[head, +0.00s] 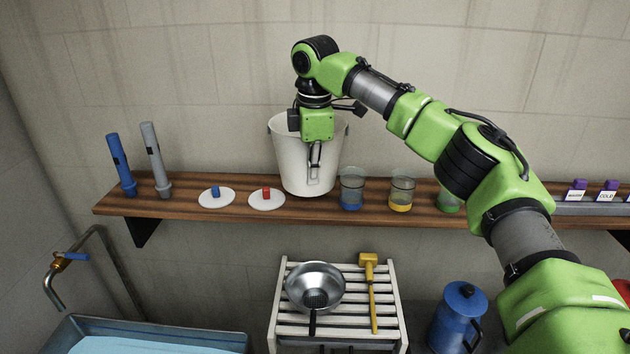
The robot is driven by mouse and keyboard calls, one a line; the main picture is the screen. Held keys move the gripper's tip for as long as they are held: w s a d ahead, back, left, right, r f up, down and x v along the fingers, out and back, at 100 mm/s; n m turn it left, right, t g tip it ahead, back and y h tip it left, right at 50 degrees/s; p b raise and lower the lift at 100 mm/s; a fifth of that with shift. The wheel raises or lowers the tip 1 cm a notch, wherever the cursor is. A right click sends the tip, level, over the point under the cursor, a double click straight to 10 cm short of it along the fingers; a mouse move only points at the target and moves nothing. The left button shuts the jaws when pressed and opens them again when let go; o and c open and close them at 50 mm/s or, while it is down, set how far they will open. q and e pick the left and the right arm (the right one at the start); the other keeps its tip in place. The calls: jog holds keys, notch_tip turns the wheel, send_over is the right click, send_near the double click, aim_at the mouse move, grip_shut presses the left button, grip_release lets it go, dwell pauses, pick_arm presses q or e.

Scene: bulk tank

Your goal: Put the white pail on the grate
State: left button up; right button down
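The white pail (292,165) stands upright on the wooden shelf against the wall; I cannot tell whether its base touches the board. My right gripper (315,172) points down at the pail's near rim, with finger parts showing in front of its near wall. The gripper body hides part of the rim, so I cannot tell whether the fingers close on it. The white slatted grate (345,328) is below the shelf, at the bottom middle. A metal strainer (316,283) and a yellow mallet (370,290) lie on it. My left gripper is out of view.
The shelf (235,211) also holds a blue tube (121,165), a grey tube (155,160), two white discs and several glass jars. A blue-rimmed basin (190,331) and tap are at lower left. A blue jug (459,315) stands right of the grate.

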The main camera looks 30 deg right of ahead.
aim_at(314, 189)
jog(key=f+p, duration=0.2)
jog(key=f, duration=0.1)
jog(key=shift+w+d, duration=0.15)
jog(key=shift+d, duration=0.2)
jog(key=shift+f+p, duration=0.3)
jog(key=shift+f, duration=0.2)
jog(key=c, duration=2.3)
grip_release()
jog(key=shift+f, duration=0.15)
